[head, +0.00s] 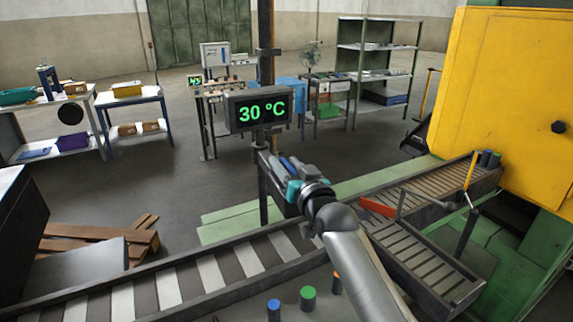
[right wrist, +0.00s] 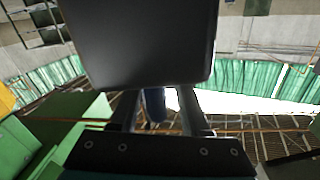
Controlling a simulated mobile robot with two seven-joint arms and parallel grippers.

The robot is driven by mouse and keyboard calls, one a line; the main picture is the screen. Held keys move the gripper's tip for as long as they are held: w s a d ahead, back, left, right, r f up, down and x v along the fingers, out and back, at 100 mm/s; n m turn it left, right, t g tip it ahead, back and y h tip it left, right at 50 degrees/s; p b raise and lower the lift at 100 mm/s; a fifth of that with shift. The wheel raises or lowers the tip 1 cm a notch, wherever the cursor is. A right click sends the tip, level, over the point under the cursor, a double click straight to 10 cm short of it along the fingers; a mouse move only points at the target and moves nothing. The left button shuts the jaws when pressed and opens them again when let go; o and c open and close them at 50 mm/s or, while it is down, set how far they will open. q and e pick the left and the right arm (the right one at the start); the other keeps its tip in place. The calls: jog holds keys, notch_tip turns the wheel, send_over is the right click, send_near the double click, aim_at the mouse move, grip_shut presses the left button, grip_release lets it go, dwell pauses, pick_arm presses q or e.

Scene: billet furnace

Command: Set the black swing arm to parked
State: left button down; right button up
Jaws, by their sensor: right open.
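I cannot tell for certain which dark part is the black swing arm. A dark arm (head: 466,232) with a yellow upper end (head: 470,170) stands tilted at the roller conveyor on the right. A dark-cased display (head: 231,114) reading 30 °C hangs on the post in the middle. My right gripper (head: 282,163) is open, just below and right of the display in the picture. In the right wrist view its two fingers (right wrist: 162,108) point toward a large black panel (right wrist: 140,40) that fills the upper middle. Whether they touch it cannot be told. My left gripper is out of view.
A striped conveyor (head: 175,285) runs along the front, with a roller section (head: 425,262) at right. A red bar (head: 378,207) lies over the rollers. A yellow furnace housing (head: 515,85) stands at right. Small coloured cylinders (head: 308,298) stand in front. Floor beyond is open.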

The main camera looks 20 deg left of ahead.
jog(key=shift+d, duration=0.1)
jog(key=v, duration=1.5)
jog(key=shift+b, duration=0.35)
jog(key=shift+s, duration=0.1)
